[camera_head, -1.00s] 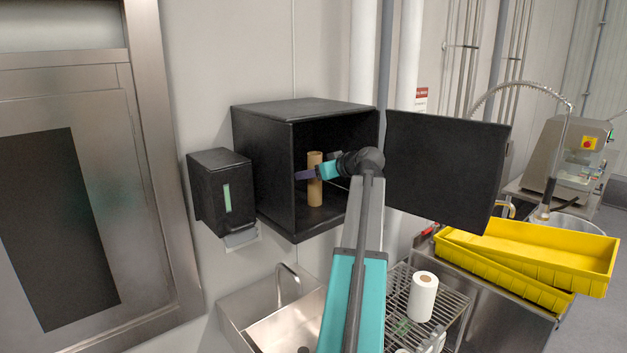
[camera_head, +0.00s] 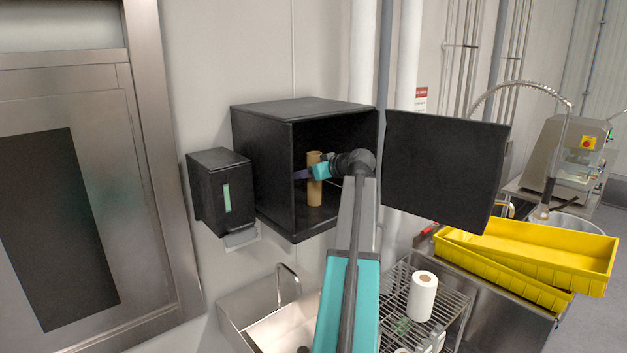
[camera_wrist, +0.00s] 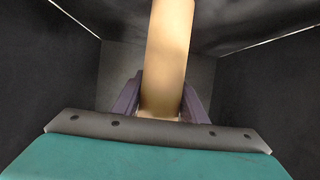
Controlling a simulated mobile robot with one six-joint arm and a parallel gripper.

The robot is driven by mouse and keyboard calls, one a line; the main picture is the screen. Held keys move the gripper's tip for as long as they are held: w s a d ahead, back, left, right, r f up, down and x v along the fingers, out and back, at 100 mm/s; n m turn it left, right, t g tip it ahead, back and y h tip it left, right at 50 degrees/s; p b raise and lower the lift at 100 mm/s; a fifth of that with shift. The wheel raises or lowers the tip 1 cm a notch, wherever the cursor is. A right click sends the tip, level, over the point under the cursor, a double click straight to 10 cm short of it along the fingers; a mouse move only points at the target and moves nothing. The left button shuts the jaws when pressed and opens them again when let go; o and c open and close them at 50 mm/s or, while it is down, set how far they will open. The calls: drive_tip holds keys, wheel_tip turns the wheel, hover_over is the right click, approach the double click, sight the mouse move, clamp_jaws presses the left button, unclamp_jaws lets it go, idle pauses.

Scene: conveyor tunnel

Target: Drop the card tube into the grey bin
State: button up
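The tan card tube (camera_head: 314,190) stands upright on the floor of a black box with its front open. My gripper (camera_head: 308,173) reaches into this box at about the middle of the tube's height. In the wrist view, the tube (camera_wrist: 168,60) rises between my two purple fingers (camera_wrist: 160,100), one close on each side. Whether both fingers press on the tube I cannot tell. The tube's top is cut off in the wrist view. I see no grey bin in either view.
The black box (camera_head: 262,165) hangs on the wall, its door (camera_head: 445,170) swung open to the right. A black dispenser (camera_head: 222,190) is on its left. Below are a sink (camera_head: 265,325) and a wire rack (camera_head: 455,300) with a paper roll (camera_head: 422,297). Yellow trays (camera_head: 540,250) lie to the right.

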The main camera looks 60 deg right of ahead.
drive_tip(key=c, duration=0.3)
drive_tip(key=o, duration=0.7)
drive_tip(key=shift+c, duration=0.2)
clamp_jaws()
drive_tip(key=shift+r, duration=1.65)
drive_tip(key=shift+r+p, duration=0.3)
drive_tip(key=shift+r, duration=0.85)
